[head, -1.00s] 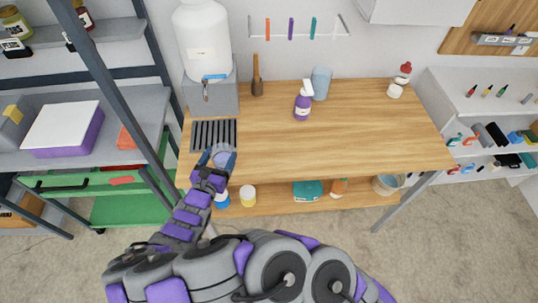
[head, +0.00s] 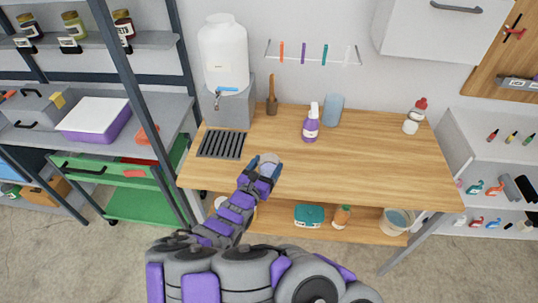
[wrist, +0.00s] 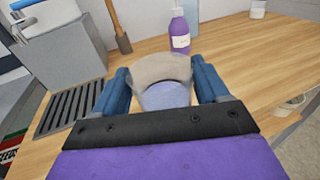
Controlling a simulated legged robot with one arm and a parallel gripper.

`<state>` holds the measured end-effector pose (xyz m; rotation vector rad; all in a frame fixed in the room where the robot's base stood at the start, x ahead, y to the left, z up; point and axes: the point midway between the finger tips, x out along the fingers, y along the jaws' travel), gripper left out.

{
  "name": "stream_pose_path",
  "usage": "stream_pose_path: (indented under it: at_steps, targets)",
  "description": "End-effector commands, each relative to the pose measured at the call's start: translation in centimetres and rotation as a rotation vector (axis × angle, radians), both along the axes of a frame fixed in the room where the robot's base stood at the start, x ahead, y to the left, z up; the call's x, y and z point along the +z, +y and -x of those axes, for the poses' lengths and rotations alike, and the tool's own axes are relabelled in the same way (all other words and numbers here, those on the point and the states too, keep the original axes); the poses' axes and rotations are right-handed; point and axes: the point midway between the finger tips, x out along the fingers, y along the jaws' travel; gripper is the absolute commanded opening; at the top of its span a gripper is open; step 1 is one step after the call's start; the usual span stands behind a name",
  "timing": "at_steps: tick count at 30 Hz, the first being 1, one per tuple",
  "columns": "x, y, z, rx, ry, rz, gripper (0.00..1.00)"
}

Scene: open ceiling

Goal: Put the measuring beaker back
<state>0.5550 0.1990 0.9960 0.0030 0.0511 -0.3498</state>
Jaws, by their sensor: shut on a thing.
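The measuring beaker (wrist: 163,72) is a clear, wide-mouthed cup with a bluish lower part, upright or nearly so between my fingers in the wrist view. I cannot tell whether the blue is liquid. My gripper (head: 263,167) is shut on it, with one blue finger on each side. In the head view the beaker (head: 267,158) shows above the front part of the wooden table (head: 370,165), right of the dark drain grate (head: 221,144). Whether its base touches the table is hidden.
A white dispenser (head: 224,55) with a tap stands on a grey block behind the grate. A wooden-handled brush (head: 271,100), purple bottle (head: 311,125), bluish translucent container (head: 333,110) and red-capped bottle (head: 418,110) stand along the back. The table's middle and right front are clear.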

Motion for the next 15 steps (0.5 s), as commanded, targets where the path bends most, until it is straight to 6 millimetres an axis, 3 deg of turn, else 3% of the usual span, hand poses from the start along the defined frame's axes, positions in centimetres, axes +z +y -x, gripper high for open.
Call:
stream_pose_path:
  at_steps: [15]
  targets:
    - [-1.2, 0.1, -8.9, 0.0, 0.001, -0.003, 0.13]
